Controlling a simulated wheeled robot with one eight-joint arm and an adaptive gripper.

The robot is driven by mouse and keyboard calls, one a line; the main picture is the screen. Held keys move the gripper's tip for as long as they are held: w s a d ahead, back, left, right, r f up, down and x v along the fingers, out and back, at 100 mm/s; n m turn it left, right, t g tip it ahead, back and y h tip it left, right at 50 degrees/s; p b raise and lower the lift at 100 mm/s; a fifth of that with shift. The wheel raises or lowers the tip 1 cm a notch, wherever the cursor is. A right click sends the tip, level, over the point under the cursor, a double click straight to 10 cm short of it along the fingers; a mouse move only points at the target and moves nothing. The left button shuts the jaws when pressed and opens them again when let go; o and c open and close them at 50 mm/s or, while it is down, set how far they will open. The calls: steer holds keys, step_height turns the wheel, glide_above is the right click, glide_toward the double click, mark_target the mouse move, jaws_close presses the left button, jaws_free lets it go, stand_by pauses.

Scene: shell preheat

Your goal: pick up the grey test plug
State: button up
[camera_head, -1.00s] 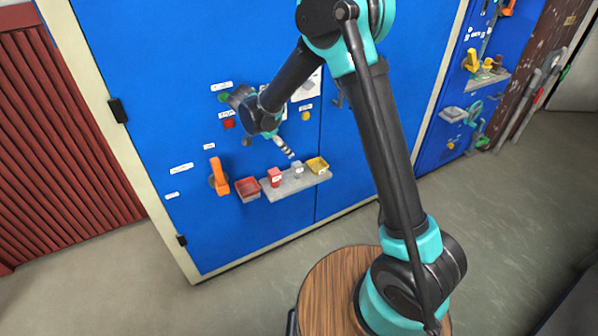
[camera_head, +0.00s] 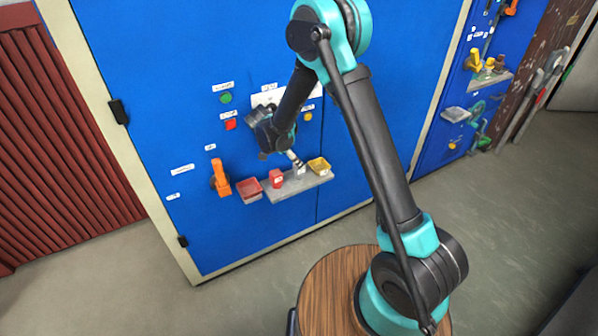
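The grey test plug (camera_head: 299,172) is a small grey block with a pale label. It stands on the grey shelf (camera_head: 287,191) on the blue cabinet front, between a red block and a yellow tray. My gripper (camera_head: 295,162) points down and right, with its fingertips at the top of the plug. The fingertips partly cover the plug. They are too small here to tell whether they are apart or touch the plug.
A red block (camera_head: 276,179) stands left of the plug, and a yellow tray (camera_head: 319,166) is close on its right. A red bin (camera_head: 249,189) and an orange handle (camera_head: 220,178) are further left. Green (camera_head: 226,98) and red (camera_head: 230,124) buttons sit above.

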steer(key=shift+s+x, duration=0.1)
steer(key=shift+x, duration=1.9)
steer(key=shift+s+x, duration=0.15)
steer(key=shift+x, duration=1.85)
steer(key=shift+c, duration=0.3)
steer(key=c, duration=1.2)
steer(key=shift+c, duration=0.2)
